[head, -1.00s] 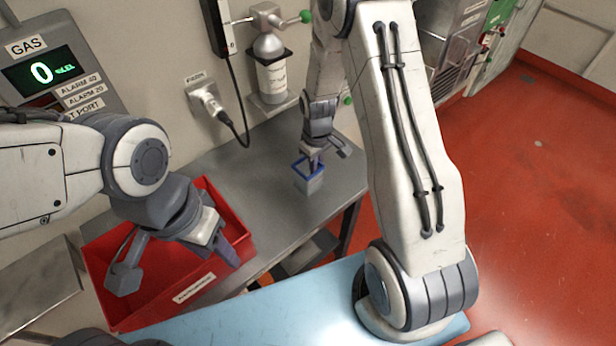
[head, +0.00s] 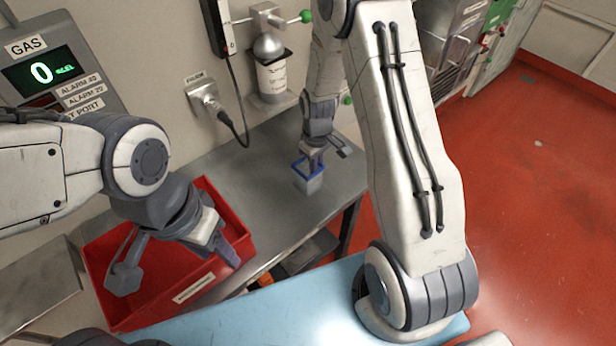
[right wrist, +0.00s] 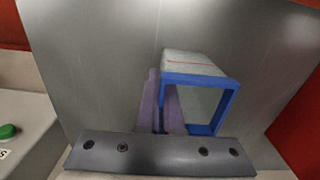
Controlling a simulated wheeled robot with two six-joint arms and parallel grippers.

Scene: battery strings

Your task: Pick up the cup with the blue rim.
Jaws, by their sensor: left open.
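The cup with the blue rim (head: 308,185) is pale and square. It stands on the grey bench in the head view. It also shows in the right wrist view (right wrist: 200,62), with its blue rim facing the camera. My right gripper (head: 315,163) points down at the cup's rim. In the right wrist view its purple fingers (right wrist: 162,112) are close to the rim's left side, one seemingly within the opening. I cannot tell whether they grip the wall. My left gripper (head: 227,252) is open and empty over the red bin's right side.
A red bin (head: 113,308) stands at the left of the grey bench (head: 265,205). A light blue surface (head: 270,318) lies in front. A gas panel (head: 60,65), a plugged cable (head: 232,130) and a bottle (head: 270,75) are at the wall. Bench space left of the cup is clear.

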